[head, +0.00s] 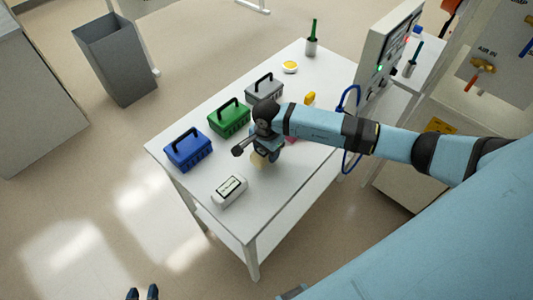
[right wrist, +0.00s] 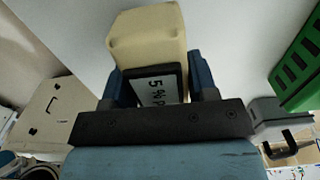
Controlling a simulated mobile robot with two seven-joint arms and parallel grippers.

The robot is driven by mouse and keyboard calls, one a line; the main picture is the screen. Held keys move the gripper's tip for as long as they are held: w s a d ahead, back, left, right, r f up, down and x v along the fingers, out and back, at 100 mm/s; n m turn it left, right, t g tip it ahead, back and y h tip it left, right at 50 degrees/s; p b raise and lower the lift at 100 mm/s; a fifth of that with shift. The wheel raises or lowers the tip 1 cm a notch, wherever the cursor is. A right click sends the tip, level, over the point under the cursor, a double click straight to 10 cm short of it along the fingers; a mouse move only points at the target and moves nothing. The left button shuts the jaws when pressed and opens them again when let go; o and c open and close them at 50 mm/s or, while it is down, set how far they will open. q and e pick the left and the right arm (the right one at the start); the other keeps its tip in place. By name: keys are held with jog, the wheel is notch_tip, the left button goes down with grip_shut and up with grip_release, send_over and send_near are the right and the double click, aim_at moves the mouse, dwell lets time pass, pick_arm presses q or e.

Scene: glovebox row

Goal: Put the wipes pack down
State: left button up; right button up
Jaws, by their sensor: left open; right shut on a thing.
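The wipes pack is a cream block (right wrist: 148,32) with a dark-framed label, seen in the right wrist view between the two blue fingers of my right gripper (right wrist: 160,78). In the head view, a small part of the pack (head: 258,160) shows under my right gripper (head: 265,152), over the white table (head: 300,170). The gripper is shut on it. I cannot tell whether the pack touches the table. My left gripper (head: 143,293) shows only its fingertips at the bottom edge, open and apart, away from the table.
A white labelled pack (head: 229,190) lies near the table's front edge. Blue (head: 187,150), green (head: 229,118) and grey (head: 264,88) boxes line the left side. A yellow-filled dish (head: 290,67) and a green-handled holder (head: 312,45) stand at the back. A pink thing is partly hidden by my arm.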

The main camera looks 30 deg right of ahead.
jog(key=shift+f, duration=1.3)
jog(key=shift+f, duration=0.15)
jog(key=o, duration=1)
